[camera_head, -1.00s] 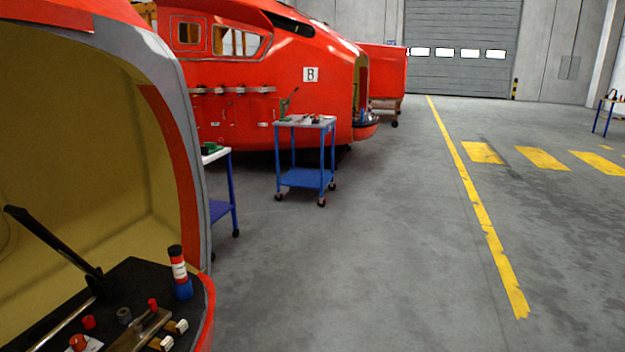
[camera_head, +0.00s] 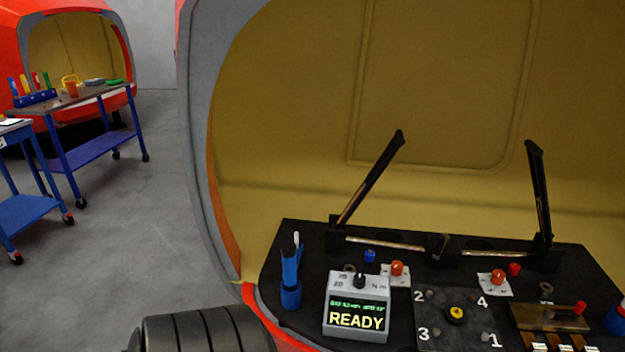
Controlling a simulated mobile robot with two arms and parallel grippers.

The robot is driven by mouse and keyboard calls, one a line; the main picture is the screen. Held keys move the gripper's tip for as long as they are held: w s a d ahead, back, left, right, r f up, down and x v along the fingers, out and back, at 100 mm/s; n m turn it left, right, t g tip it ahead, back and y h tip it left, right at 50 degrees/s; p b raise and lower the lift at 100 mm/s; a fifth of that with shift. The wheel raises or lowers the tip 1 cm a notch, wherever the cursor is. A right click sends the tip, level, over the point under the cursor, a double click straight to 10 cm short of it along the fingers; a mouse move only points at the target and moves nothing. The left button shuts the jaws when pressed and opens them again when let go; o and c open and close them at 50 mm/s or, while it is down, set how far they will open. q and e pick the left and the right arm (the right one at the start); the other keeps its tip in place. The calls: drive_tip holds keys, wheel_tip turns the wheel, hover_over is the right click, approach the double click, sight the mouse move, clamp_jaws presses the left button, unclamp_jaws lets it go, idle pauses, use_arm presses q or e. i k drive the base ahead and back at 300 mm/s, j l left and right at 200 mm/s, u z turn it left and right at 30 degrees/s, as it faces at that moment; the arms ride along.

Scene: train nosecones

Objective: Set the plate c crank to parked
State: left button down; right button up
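No label reading plate c is legible, so I cannot tell which part is its crank. Two black lever arms, a left one (camera_head: 372,178) and a right one (camera_head: 539,190), stand tilted up from a bar linkage (camera_head: 385,243) on the dark nosecone deck (camera_head: 300,245). Two small white plates (camera_head: 393,281) (camera_head: 497,291) each carry a red-orange knob (camera_head: 396,268) (camera_head: 497,276). A dark panel with numbers 1 to 4 (camera_head: 440,325) has a yellow-and-black centre piece (camera_head: 456,313). Neither of my grippers is in view.
A grey box reading READY (camera_head: 357,306) and a blue holder (camera_head: 291,285) stand at the deck's left. A wooden block (camera_head: 550,318) and a red-blue bottle (camera_head: 617,318) are at right. Blue carts (camera_head: 95,150) (camera_head: 25,210) stand left, with open floor (camera_head: 130,250) between.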

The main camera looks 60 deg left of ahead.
sight(443, 240)
drive_tip(key=u, duration=1.5)
drive_tip(key=j+z, duration=0.35)
drive_tip(key=j, duration=0.2)
drive_tip(key=j+z, duration=0.35)
drive_tip(key=j, duration=0.15)
drive_tip(key=k, duration=0.05)
